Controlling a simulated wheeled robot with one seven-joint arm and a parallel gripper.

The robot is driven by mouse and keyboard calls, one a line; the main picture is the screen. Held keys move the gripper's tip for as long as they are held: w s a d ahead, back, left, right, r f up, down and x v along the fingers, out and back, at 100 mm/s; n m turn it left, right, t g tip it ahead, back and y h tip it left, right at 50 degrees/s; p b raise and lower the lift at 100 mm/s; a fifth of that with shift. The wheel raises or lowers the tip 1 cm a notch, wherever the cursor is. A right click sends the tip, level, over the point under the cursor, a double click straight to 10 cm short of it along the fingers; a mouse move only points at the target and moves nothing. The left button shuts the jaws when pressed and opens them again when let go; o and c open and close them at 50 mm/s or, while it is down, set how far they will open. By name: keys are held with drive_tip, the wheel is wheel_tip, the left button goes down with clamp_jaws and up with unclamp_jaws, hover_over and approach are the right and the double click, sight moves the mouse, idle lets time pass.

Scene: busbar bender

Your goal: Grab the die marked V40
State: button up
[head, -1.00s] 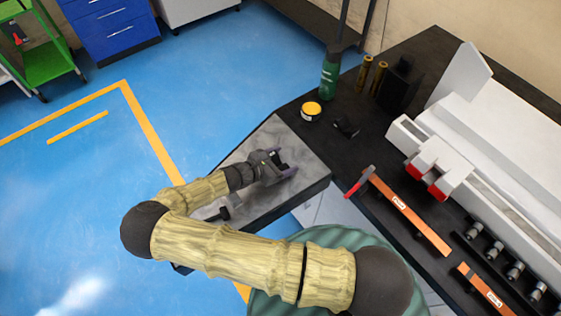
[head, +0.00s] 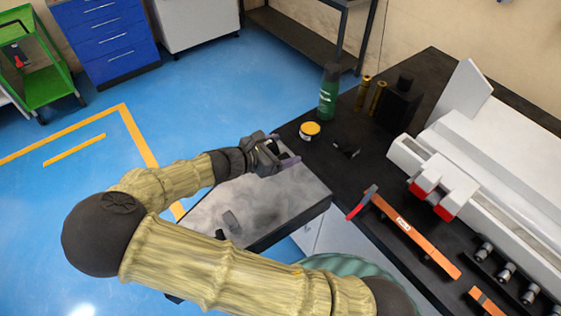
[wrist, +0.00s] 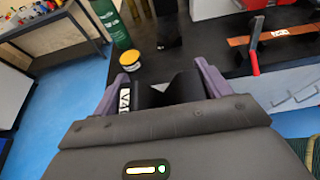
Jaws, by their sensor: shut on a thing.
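My gripper (head: 272,152) is above the far edge of a grey-topped surface in the head view. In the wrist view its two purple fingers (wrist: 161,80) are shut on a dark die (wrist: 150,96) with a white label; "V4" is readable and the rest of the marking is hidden. The die sits between the fingers, its lower part hidden behind the gripper body. In the head view the die cannot be made out clearly.
On the black bench are a green bottle (head: 328,92), yellow-lidded tin (head: 310,130), brass cylinders (head: 371,94), a red-handled tool (head: 361,203) and an orange bar (head: 415,234). Blue floor lies open at left.

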drive_tip(key=shift+r, duration=1.15)
